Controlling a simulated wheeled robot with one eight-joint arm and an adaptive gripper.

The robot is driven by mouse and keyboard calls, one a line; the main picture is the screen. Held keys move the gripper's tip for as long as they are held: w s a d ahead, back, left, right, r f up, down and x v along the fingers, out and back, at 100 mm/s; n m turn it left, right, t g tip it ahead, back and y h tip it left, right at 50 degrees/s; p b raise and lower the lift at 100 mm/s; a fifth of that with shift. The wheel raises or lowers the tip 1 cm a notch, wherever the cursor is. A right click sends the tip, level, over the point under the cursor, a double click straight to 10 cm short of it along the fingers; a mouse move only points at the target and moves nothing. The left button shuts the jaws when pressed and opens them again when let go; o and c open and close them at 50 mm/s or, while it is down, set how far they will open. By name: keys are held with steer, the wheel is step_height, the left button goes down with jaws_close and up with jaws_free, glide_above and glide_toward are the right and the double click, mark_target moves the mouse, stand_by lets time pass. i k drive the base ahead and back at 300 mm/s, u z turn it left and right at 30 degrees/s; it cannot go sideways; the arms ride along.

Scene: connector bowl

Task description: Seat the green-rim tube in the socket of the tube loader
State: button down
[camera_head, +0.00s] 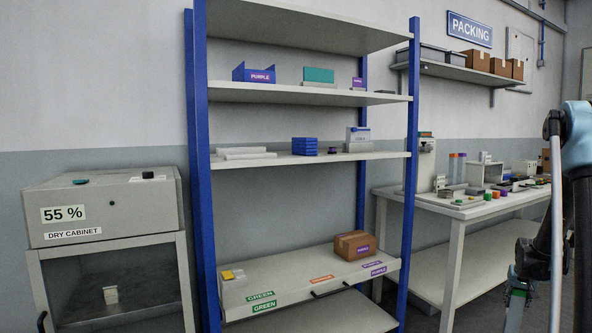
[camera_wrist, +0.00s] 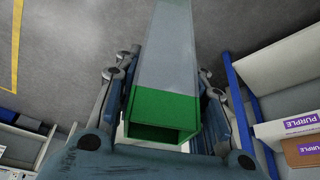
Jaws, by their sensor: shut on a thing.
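The green-rim tube (camera_wrist: 162,112) is a long, square, grey tube with an open green end, seen in the wrist view. My gripper (camera_wrist: 170,85) is shut on it near the green end, with a finger on each side. The grey length runs away from the camera toward the top edge, and its far end is out of frame. In the head view, part of my arm is at the right edge, and the held tube is not clear there. I cannot single out the tube loader or its socket among the small devices on the workbench.
A blue-post shelf rack (camera_head: 310,155) stands mid-picture, with a brown box (camera_head: 355,245) on its low shelf. A dry cabinet (camera_head: 105,205) is at left. A cluttered white workbench (camera_head: 460,211) is at right, under a wall shelf (camera_head: 462,71) with boxes.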

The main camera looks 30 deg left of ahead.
mark_target(424, 192)
steer(key=z, duration=1.1)
steer(key=i, duration=1.4)
steer(key=u, duration=3.7)
